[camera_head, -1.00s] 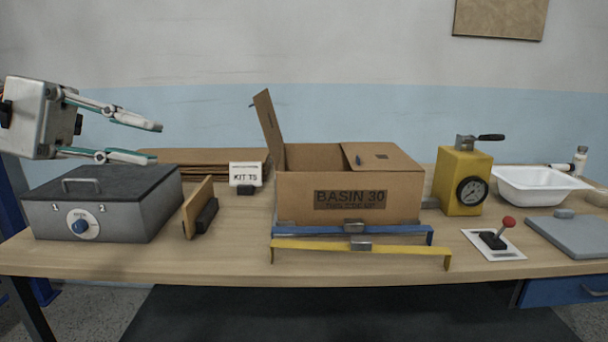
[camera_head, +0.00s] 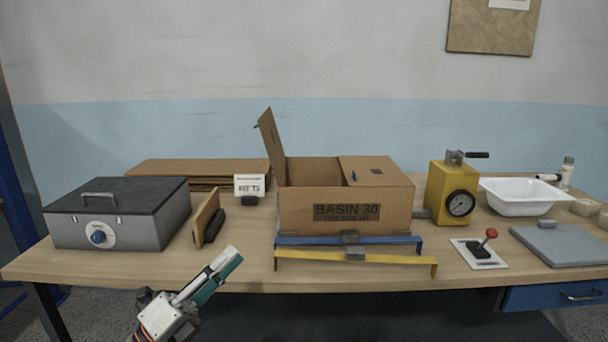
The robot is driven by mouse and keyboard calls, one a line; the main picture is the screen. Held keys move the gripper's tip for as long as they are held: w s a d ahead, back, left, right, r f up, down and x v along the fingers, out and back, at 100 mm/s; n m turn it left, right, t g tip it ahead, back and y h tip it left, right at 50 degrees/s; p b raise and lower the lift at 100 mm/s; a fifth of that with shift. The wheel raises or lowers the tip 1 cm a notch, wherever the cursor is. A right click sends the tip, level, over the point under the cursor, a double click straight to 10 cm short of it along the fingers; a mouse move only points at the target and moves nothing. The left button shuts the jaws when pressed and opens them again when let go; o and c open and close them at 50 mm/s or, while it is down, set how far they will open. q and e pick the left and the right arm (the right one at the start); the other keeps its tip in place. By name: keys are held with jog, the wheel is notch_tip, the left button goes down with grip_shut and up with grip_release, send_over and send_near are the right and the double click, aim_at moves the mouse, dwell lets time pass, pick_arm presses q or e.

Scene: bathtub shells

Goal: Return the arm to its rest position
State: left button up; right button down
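My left gripper (camera_head: 222,275) is at the lower left of the head view, in front of the table's front edge. Its fingers point up and to the right, toward the table. I see the fingers edge-on, close over each other, and cannot tell whether they are apart. No object shows at the fingertips. My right gripper is not in view.
The wooden table (camera_head: 130,271) holds a grey lidded box (camera_head: 130,213), an open BASIN 30 carton (camera_head: 345,211), blue (camera_head: 400,240) and yellow (camera_head: 400,262) bars, a yellow gauge device (camera_head: 450,185), a white basin (camera_head: 525,198) and a red-knobbed lever (camera_head: 488,238).

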pick_arm(q)
jog(key=s+a+f+n+t+y+p, duration=0.25)
jog(key=f+n+y, duration=0.55)
jog(key=f+n, duration=0.55)
jog(key=s+a+f+n+g+y+p, duration=0.1)
jog(key=s+a+f+n+g+y, duration=0.2)
jog(key=s+f+n+g+y, duration=0.4)
jog(key=s+f+n+g, duration=0.1)
jog(key=s+f+n, duration=0.6)
jog(key=s+f, duration=1)
jog(key=shift+f+n+p, duration=0.3)
jog(key=shift+f+n, duration=0.05)
jog(key=shift+f, duration=0.25)
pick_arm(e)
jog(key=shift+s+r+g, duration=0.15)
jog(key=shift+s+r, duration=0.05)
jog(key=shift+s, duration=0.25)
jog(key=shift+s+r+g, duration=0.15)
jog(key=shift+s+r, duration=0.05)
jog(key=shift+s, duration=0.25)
